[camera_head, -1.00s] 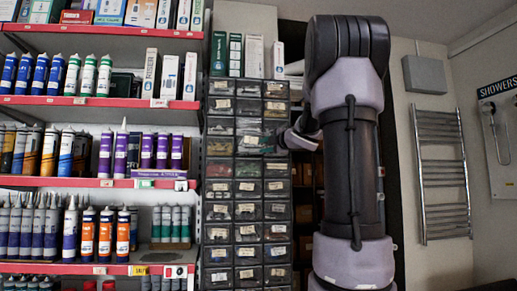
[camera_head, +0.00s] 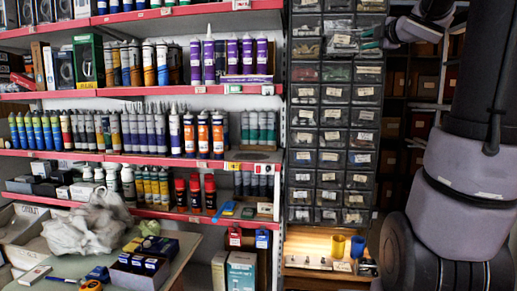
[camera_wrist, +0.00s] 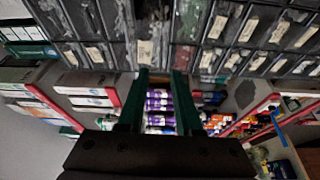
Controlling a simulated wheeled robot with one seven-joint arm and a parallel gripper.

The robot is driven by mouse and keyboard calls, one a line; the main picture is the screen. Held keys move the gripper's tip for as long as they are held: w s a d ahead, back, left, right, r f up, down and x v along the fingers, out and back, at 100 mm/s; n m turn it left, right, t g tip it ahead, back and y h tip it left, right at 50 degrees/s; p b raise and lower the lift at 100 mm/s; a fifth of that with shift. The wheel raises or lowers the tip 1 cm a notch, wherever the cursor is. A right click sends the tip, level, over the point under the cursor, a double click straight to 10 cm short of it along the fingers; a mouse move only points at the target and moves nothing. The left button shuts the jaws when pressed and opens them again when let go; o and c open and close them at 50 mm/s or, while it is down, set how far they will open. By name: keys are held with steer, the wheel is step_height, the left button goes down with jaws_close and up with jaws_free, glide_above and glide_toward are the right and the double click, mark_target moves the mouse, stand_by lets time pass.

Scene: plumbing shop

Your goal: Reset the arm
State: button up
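My gripper (camera_head: 372,38) is at the upper right of the head view, in front of the drawer cabinet's (camera_head: 333,130) right edge. It is small and partly dark there. In the wrist view my gripper (camera_wrist: 161,74) shows two green fingers standing apart with a gap between them. Purple tubes (camera_wrist: 159,100) on a shelf show through the gap, well beyond the fingers. Nothing is held. My arm fills the right side of the head view, and its upper part is cut off by the frame.
Red-edged shelves (camera_head: 150,90) with tubes, cans and boxes stand at the left. A table (camera_head: 160,265) with a plastic bag (camera_head: 90,222) and boxes is at the lower left. A yellow cup (camera_head: 337,246) and a blue cup (camera_head: 357,246) stand on a lit ledge below the drawers.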

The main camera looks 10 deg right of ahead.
steer(key=s+a+f+m+g, duration=0.5)
steer(key=s+a+f+m, duration=0.5)
steer(key=s+f+m, duration=0.1)
steer(key=s+a+f+m+g, duration=0.6)
steer(key=s+a+f+m, duration=0.4)
steer(key=s+f, duration=0.4)
steer(key=shift+s+a+f+m+y, duration=0.2)
steer(key=shift+a+f+m+y, duration=0.1)
steer(key=shift+m, duration=0.4)
steer(key=shift+d, duration=0.1)
